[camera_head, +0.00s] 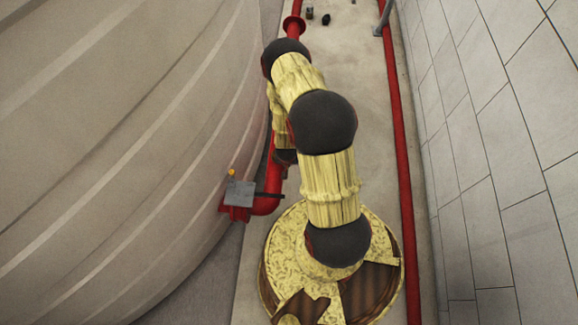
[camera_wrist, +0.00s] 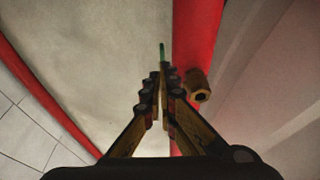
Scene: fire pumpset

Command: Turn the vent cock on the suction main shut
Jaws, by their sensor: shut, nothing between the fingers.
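The red suction main (camera_wrist: 200,30) runs down the wrist view, right of centre. A brass-coloured hexagonal fitting (camera_wrist: 199,86) sits against it, probably part of the vent cock. A thin green piece (camera_wrist: 163,52), possibly the cock's lever, shows just beyond my fingertips. My gripper (camera_wrist: 162,76) is shut and empty, its fingertips close to the green piece and left of the fitting. I cannot tell whether the tips touch the green piece. In the head view my arm covers my gripper and the cock, and a red pipe elbow (camera_head: 268,200) shows beside the arm.
A large ribbed tank (camera_head: 120,130) fills the left of the head view. A grey box (camera_head: 239,194) with a yellow knob is by the pipe flange. Another red pipe (camera_head: 402,160) runs along the tiled wall (camera_head: 500,150).

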